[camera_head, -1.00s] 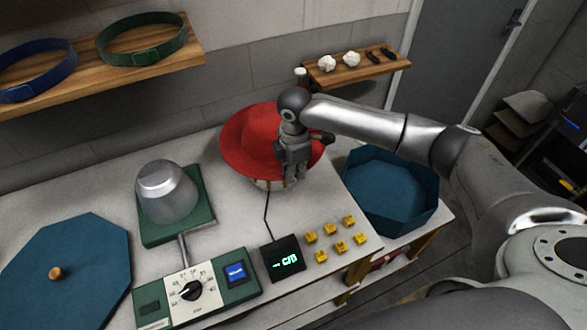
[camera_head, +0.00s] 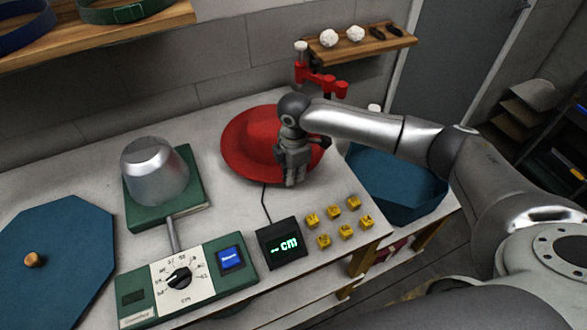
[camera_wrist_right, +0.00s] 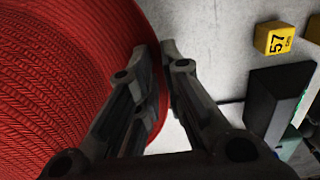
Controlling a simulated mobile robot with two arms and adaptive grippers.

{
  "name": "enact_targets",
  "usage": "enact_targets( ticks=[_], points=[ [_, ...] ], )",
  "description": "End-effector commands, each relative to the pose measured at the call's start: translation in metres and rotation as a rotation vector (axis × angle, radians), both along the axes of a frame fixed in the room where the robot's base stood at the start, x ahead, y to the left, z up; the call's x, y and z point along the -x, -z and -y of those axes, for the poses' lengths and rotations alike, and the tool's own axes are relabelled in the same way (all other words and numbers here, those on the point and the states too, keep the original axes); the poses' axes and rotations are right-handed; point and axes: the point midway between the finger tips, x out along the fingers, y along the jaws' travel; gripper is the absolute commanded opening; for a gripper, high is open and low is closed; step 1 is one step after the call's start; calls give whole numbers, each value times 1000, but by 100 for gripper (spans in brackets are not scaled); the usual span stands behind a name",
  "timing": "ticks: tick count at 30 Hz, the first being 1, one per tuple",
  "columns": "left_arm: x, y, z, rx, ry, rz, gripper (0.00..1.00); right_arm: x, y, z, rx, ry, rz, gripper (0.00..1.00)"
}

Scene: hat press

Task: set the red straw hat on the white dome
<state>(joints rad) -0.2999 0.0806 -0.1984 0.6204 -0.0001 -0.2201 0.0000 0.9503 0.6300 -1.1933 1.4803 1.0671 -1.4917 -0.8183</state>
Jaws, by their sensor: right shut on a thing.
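The red straw hat (camera_head: 255,140) is over the back middle of the white table in the head view, brim roughly level. My right gripper (camera_head: 292,180) is shut on the front right edge of its brim. In the right wrist view the woven hat (camera_wrist_right: 60,75) fills the left side, and the brim's edge runs between the fingers of my right gripper (camera_wrist_right: 162,60). I see no white dome; whatever is under the hat is hidden. I cannot tell whether the hat rests on something. My left gripper is out of view.
A grey metal dome (camera_head: 155,170) stands on a green base left of the hat. A dial panel (camera_head: 180,280), a small display (camera_head: 280,243) and several yellow cubes (camera_head: 340,220) are in front. A red fixture (camera_head: 318,80) rises behind. A blue tray (camera_head: 400,190) is right.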

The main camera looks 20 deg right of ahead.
Motion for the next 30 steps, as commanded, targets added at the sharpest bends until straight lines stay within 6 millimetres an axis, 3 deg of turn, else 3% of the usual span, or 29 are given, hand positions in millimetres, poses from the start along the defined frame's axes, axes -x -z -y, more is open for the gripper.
enact_targets(
  ticks=[6,30],
  points=[
    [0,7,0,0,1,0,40,0,16,-1,-1,-1,0,0],
    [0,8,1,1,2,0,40,0,24,-1,-1,0,1,0]
  ],
)
